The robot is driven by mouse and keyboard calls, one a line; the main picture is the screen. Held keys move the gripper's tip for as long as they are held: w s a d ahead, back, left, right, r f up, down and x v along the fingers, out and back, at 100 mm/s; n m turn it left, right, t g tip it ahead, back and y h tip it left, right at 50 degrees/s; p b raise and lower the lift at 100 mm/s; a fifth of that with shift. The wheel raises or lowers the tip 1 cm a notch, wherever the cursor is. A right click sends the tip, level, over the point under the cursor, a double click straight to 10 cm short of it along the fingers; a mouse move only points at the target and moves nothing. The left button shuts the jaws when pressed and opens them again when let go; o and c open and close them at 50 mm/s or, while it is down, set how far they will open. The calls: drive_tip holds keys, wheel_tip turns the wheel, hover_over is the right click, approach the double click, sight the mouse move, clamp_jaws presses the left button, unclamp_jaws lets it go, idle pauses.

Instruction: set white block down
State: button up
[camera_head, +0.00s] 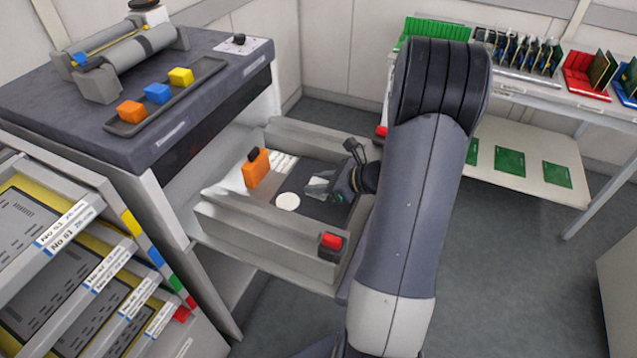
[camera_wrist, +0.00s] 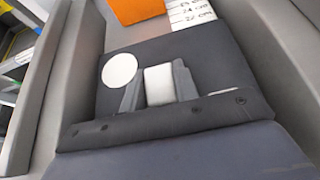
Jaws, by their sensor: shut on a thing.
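My gripper (camera_head: 322,186) is inside the open drawer (camera_head: 262,233), low over its dark floor panel. It is shut on the white block (camera_wrist: 159,85), which shows between the two grey fingers in the wrist view. In the head view the white block (camera_head: 318,184) is mostly hidden by the fingers. I cannot tell whether the block touches the panel. A white round spot (camera_wrist: 119,70) lies on the dark panel just left of the gripper in the wrist view; it also shows in the head view (camera_head: 288,201).
An orange object (camera_head: 257,169) with a black top stands in the drawer near a white label strip (camera_wrist: 190,14). The drawer walls enclose the gripper. Orange, blue and yellow blocks sit in a tray (camera_head: 195,90) on the machine top. A bench (camera_head: 535,88) with green boards stands at the right.

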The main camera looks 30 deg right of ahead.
drive_tip(key=shift+f, duration=0.2)
drive_tip(key=o, duration=1)
drive_tip(key=shift+r, duration=0.1)
drive_tip(key=shift+s+d+r, duration=0.15)
drive_tip(key=shift+d+r, duration=0.05)
drive_tip(key=shift+r, duration=0.1)
drive_tip(key=v, duration=1.1)
drive_tip(key=shift+s+r+p, duration=0.1)
drive_tip(key=shift+s+p, duration=0.1)
drive_tip(key=shift+p, duration=0.15)
